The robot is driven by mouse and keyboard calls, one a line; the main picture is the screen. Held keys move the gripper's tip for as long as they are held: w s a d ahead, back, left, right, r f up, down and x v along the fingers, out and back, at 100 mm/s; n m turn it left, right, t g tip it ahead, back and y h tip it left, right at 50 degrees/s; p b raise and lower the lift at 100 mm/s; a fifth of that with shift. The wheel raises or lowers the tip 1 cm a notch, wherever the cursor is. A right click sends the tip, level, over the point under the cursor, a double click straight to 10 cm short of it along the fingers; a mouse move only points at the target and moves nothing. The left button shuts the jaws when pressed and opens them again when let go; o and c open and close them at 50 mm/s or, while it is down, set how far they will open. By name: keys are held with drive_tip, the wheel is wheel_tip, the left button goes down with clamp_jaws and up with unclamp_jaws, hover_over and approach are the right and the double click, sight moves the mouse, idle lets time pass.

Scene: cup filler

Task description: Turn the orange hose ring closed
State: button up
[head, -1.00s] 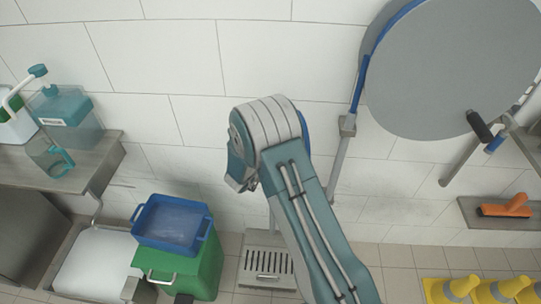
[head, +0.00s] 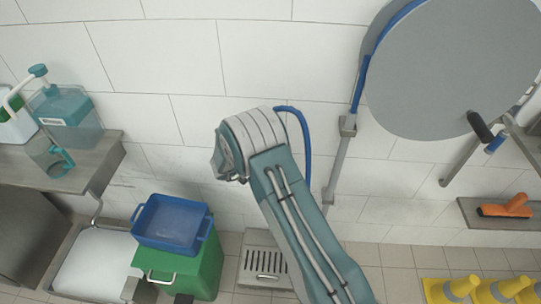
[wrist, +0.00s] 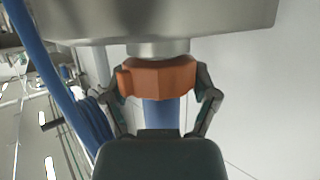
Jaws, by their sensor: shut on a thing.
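The orange hose ring (wrist: 158,80) is in the middle of the wrist view, under a metal fitting (wrist: 158,47). A blue hose (wrist: 161,115) runs down from the ring. My gripper (wrist: 160,88) is shut on the ring, with one finger on its left side and one on its right. In the head view my arm hides the gripper and the ring.
A blue hose (head: 305,135) hangs behind my arm. A large grey hose reel (head: 450,70) is on the wall at right. A blue basin (head: 172,226) sits on a green box (head: 200,266) at lower left.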

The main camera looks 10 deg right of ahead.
drive_tip(key=shift+s+f, duration=0.1)
drive_tip(key=o, duration=1)
drive_tip(key=v, duration=1.2)
drive_tip(key=shift+f, duration=0.15)
